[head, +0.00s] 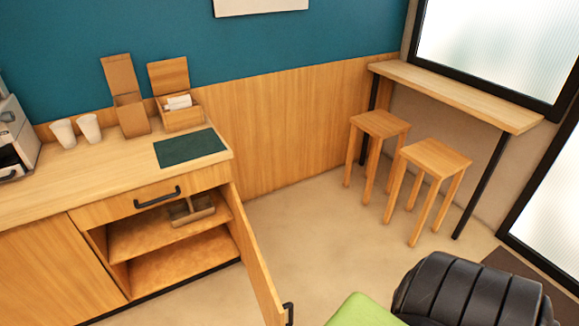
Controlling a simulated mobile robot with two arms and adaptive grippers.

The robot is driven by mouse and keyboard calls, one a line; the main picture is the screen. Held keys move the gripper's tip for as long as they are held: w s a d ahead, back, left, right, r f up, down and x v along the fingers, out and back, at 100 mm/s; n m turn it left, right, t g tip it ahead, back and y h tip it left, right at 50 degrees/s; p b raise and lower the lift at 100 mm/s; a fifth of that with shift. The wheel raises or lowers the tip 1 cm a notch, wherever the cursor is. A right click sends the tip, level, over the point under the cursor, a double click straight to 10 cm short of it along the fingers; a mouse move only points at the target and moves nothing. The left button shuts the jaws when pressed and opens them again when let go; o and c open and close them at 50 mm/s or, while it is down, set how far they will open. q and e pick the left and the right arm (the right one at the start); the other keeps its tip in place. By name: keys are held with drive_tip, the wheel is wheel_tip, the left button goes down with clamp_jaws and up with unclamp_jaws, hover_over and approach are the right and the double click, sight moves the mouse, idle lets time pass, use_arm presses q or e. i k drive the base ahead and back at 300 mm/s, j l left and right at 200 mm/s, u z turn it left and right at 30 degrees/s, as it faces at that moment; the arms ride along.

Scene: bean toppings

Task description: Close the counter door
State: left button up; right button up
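The counter door (256,262) is a light wooden panel hinged at the right end of the counter. It stands wide open, swung out toward me, with a black handle (289,312) near its free edge at the bottom of the head view. The open cabinet shows a middle shelf (142,236) with a small brown wooden holder (190,209) on it. The counter (70,187) has a closed drawer (150,202) with a black handle above the opening.
Two white cups (76,131), two wooden boxes (180,107) and a dark green mat (190,148) are on the counter. Two stools (380,124) stand under a wall ledge (455,94). A green and black object (470,295) is at the lower right. Floor between is clear.

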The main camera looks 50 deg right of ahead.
sight(273, 311)
drive_tip(key=l, duration=1.85)
drive_tip(key=i+l, duration=0.3)
drive_tip(key=l, duration=0.2)
